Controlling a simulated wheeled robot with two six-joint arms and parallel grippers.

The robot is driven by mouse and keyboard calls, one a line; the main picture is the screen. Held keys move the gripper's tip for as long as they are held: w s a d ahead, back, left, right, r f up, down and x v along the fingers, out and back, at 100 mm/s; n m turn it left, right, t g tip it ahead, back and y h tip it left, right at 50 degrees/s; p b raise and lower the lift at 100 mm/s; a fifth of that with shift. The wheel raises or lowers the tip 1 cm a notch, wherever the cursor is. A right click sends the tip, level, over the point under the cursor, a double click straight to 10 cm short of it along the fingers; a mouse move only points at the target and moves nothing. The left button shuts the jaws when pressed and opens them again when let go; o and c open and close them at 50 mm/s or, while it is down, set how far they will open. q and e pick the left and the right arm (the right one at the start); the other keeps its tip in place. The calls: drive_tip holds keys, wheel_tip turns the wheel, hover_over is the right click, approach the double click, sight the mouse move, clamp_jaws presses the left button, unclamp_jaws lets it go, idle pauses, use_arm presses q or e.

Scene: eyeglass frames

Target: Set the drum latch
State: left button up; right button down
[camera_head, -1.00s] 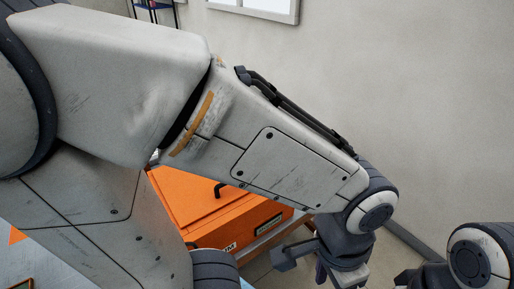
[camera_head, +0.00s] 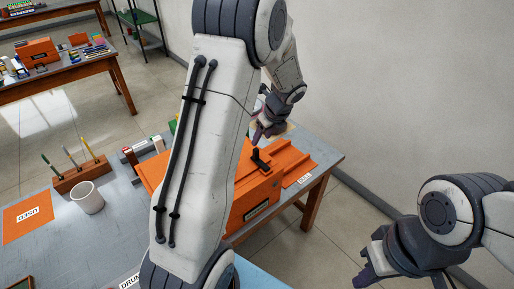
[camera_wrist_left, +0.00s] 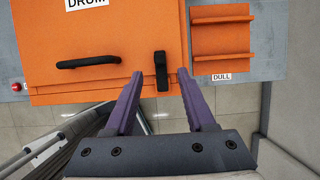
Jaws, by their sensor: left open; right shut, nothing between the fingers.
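The orange drum box (camera_head: 262,192) stands on the table's right part, partly hidden behind my left arm. Its black latch (camera_head: 260,160) shows on top; in the left wrist view the latch (camera_wrist_left: 161,68) is upright in the picture, right of a black bar handle (camera_wrist_left: 88,62). My left gripper (camera_head: 258,138) is open and empty, above the latch in the head view. In the left wrist view its purple fingertips (camera_wrist_left: 160,76) lie either side of the latch; I cannot tell the height gap. My right gripper (camera_head: 366,278) is shut and empty, off the table at lower right.
An orange rack (camera_wrist_left: 222,38) labelled DULL sits right of the box. A white cup (camera_head: 87,197), a wooden pen holder (camera_head: 80,175) and an orange USED mat (camera_head: 28,217) are on the table's left. A wall stands close on the right.

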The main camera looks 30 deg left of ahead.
sight(256, 150)
use_arm(q)
drive_tip(key=x, duration=0.9)
drive_tip(key=shift+d, duration=0.1)
clamp_jaws()
drive_tip(key=shift+s, duration=0.1)
idle(1.0)
